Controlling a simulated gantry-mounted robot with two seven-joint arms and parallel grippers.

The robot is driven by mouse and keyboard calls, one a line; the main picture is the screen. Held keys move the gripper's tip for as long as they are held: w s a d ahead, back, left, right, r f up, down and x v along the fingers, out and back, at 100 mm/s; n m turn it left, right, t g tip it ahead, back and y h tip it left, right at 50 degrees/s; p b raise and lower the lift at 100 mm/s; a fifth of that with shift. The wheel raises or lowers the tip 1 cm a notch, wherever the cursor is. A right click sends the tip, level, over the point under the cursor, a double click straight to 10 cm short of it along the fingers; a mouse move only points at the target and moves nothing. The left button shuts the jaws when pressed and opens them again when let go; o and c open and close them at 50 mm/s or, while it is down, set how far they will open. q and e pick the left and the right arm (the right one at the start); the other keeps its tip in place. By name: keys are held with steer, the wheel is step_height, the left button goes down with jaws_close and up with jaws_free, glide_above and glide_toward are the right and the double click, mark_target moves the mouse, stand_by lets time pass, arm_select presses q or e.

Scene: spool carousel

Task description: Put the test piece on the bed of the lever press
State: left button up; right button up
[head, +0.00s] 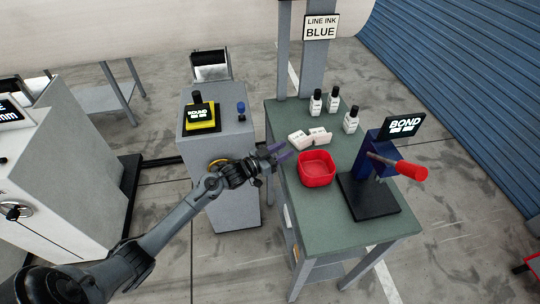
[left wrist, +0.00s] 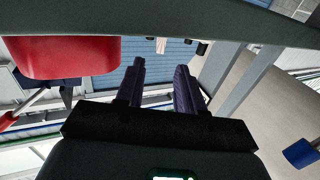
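The lever press (head: 372,157) is dark blue with a red-gripped lever (head: 411,171) and stands on the right of the green table. Its black base plate (head: 371,202) looks bare. I cannot tell which thing is the test piece; two small white blocks (head: 299,138) lie on the table behind the red tray (head: 317,171). My left gripper (head: 279,154) is at the table's left edge, left of the tray, pointing right. In the left wrist view (left wrist: 160,80) its purple fingers are apart with nothing between them. My right gripper is out of view.
Several white bottles with black caps (head: 334,102) stand at the back of the green table (head: 310,224). A "BOND" display (head: 404,127) sits on the press. Left of the table is a grey cabinet (head: 222,138) with a yellow "ROUND" device (head: 200,118) and a blue-topped stamp (head: 241,111).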

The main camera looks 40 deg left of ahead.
arm_select(q)
steer(key=v, duration=0.4)
steer(key=shift+o, duration=0.5)
steer(key=shift+s+f, duration=0.1)
steer(key=shift+s, duration=0.2)
steer(key=o, duration=0.5)
steer(key=shift+s+a, duration=0.15)
steer(key=shift+s, duration=0.2)
steer(key=o, duration=0.6)
